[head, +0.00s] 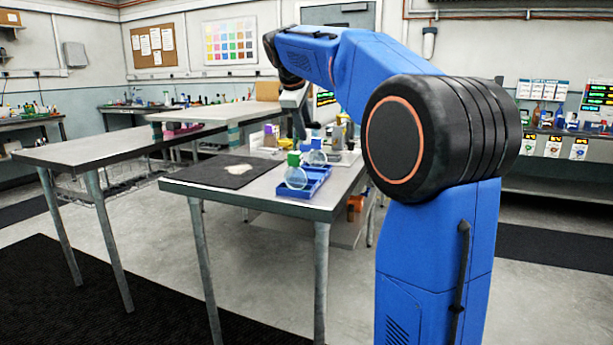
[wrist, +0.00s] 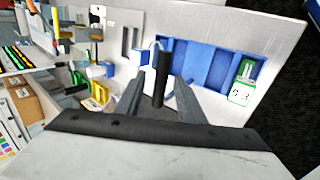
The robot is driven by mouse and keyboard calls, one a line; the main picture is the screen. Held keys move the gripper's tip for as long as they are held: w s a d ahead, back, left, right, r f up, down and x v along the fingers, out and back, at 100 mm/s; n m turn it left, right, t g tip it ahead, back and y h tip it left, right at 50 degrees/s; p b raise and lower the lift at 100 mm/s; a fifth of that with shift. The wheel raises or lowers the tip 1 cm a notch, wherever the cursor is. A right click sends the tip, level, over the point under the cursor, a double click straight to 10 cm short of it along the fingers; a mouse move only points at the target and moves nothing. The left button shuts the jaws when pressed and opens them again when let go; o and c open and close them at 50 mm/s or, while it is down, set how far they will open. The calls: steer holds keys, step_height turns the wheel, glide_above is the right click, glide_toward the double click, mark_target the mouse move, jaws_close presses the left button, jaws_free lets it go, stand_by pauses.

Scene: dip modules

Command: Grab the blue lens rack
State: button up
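The blue lens rack (head: 318,187) lies near the front edge of the grey table in the head view, with round clear lenses standing at it. In the wrist view the blue rack (wrist: 262,48) shows as a tray with dividers, beyond my fingertips. My gripper (wrist: 160,92) is open, its two grey fingers apart. A black upright cylinder (wrist: 162,75) shows between the fingers and overlaps the rack; I cannot tell whether it touches them. In the head view my gripper (head: 298,122) hangs above the table, behind the rack, and its fingers are hard to make out.
A dark mat (head: 225,172) lies left of the rack. Several small items crowd the table behind. Another table (head: 100,150) stands to the left.

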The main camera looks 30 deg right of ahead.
steer(key=shift+f, duration=0.1)
steer(key=shift+c, duration=0.6)
jaws_close()
stand_by(0.8)
